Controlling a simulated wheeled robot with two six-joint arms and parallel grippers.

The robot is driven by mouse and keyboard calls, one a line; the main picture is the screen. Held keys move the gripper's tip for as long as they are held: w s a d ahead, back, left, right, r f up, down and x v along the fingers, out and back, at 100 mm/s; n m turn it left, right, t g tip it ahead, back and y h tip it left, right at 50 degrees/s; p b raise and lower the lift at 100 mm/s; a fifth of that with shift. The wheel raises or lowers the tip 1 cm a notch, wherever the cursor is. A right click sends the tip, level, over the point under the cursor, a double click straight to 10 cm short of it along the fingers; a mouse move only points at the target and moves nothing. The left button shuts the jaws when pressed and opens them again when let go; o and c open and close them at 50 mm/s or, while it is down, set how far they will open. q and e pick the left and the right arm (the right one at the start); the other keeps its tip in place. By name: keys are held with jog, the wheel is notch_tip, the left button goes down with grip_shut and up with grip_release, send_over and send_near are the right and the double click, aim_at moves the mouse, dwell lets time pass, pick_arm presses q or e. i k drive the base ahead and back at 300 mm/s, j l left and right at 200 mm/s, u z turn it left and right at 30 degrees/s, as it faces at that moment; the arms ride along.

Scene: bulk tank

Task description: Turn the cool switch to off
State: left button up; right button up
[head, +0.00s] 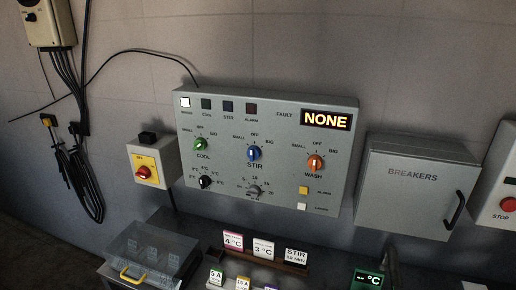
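The cool switch is a green knob (200,144) at the left of the grey control panel (228,180) in the head view. SMALL, OFF and BIG are printed around it, with OFF at the top. Its white pointer mark is too small for me to tell its exact setting. A blue STIR knob (254,153) and an orange WASH knob (315,164) sit to its right. Neither of my grippers is in view.
A small box with a red knob (145,171) is left of the panel, and a grey BREAKERS box (408,205) is right. Below stand a clear case with a yellow handle (131,276) and a rack of labels (264,250). The space before the panel is clear.

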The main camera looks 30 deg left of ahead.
aim_at(201, 144)
jog(key=u, duration=1.45)
